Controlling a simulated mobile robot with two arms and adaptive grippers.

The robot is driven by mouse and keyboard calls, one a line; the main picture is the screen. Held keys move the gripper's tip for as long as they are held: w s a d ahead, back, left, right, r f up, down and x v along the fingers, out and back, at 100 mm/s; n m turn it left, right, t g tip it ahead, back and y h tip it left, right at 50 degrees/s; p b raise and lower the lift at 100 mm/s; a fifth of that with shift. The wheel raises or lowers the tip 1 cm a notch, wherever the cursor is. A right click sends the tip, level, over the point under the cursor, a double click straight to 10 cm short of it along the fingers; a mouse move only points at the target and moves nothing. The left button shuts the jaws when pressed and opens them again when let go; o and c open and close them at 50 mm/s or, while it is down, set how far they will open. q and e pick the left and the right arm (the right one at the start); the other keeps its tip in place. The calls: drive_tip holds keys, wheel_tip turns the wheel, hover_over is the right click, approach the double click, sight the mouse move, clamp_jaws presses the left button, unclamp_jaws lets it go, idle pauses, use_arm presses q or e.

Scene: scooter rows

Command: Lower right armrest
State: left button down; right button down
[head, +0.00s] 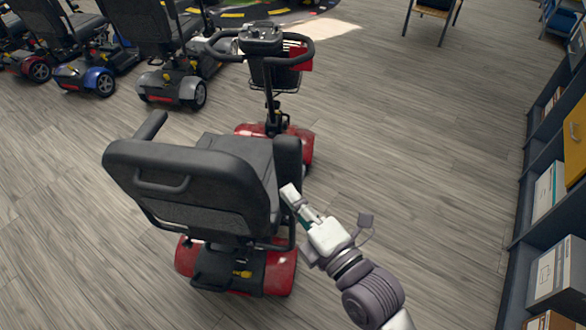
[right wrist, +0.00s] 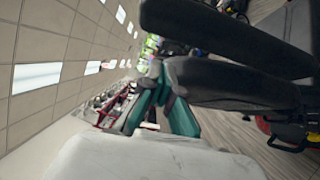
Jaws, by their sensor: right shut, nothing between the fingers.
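A red mobility scooter (head: 280,265) with a black seat (head: 240,150) stands in front of me, its backrest (head: 190,185) toward me. Its right armrest (head: 288,155) shows as a dark pad standing upright beside the backrest. The left armrest (head: 151,125) points forward. My right gripper (head: 290,194) is shut and empty, low beside the right armrest; I cannot tell whether it touches. In the right wrist view its teal fingers (right wrist: 165,85) are together, close to dark padded parts of the seat (right wrist: 235,80). My left gripper is not in view.
Several other scooters (head: 165,50) stand in a row at the back left. A shelf unit (head: 530,190) with boxes runs along the right side. A chair (head: 433,12) is at the back. Wooden floor (head: 420,140) is clear between scooter and shelf.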

sight(282, 161)
drive_tip(key=w, duration=0.4)
drive_tip(key=shift+a+r+p, duration=0.15)
drive_tip(key=shift+r+p, duration=0.15)
drive_tip(key=shift+w+d, duration=0.2)
drive_tip(key=shift+w, duration=0.35)
